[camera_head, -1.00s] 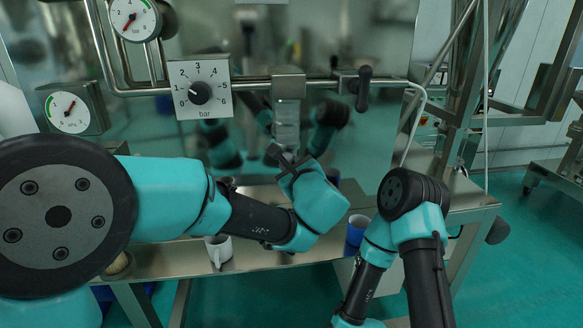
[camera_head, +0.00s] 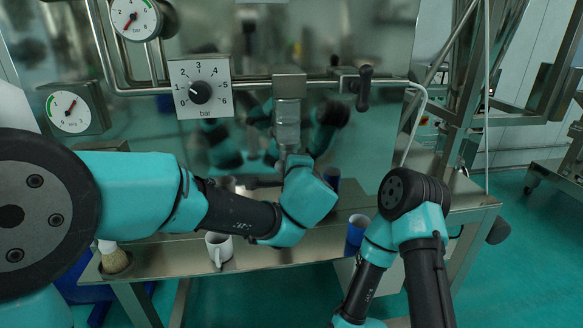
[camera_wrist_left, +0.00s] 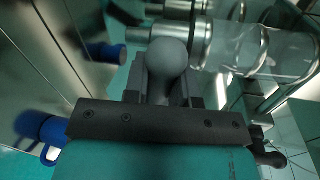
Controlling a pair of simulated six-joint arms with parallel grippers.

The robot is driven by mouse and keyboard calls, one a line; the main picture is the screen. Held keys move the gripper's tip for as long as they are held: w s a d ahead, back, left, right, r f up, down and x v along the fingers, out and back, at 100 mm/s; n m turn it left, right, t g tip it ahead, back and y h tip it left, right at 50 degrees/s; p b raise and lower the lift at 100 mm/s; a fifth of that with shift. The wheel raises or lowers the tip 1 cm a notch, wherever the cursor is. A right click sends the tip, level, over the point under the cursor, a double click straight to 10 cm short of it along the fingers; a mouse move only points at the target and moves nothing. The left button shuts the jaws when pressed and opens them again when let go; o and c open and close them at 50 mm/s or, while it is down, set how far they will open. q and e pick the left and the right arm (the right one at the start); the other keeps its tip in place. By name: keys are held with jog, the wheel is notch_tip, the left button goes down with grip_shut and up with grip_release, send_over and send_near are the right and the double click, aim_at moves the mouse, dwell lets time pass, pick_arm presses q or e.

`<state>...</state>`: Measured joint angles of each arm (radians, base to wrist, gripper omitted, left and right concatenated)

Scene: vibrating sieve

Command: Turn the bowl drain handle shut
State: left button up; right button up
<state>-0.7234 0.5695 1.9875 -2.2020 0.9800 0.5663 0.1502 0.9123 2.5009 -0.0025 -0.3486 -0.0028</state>
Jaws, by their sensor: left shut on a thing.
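My left gripper (camera_wrist_left: 165,95) is shut on a grey, rounded handle (camera_wrist_left: 168,62), which I take for the bowl drain handle. The handle's knob shows between the jaws in the left wrist view. In the head view my left gripper (camera_head: 296,164) is just below the clear sight tube (camera_head: 287,128) in front of the steel panel. My left wrist hides most of the handle there. The clear tube with its metal clamp rings (camera_wrist_left: 250,48) lies beyond the jaws in the wrist view. My right arm is folded at the right; its gripper is out of view.
A black lever (camera_head: 364,90) hangs from the pipe to the right. A pressure dial (camera_head: 199,89) is at the left. A white mug (camera_head: 219,250), a blue cup (camera_head: 356,232) and a brush (camera_head: 114,259) are on the steel shelf (camera_head: 180,262).

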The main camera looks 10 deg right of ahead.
pick_arm(q)
jog(key=shift+n+h, duration=0.3)
jog(key=shift+n, duration=0.5)
jog(key=o, duration=0.9)
jog(key=shift+s, duration=0.1)
jog(key=v, duration=1.7)
jog(key=shift+r, duration=0.1)
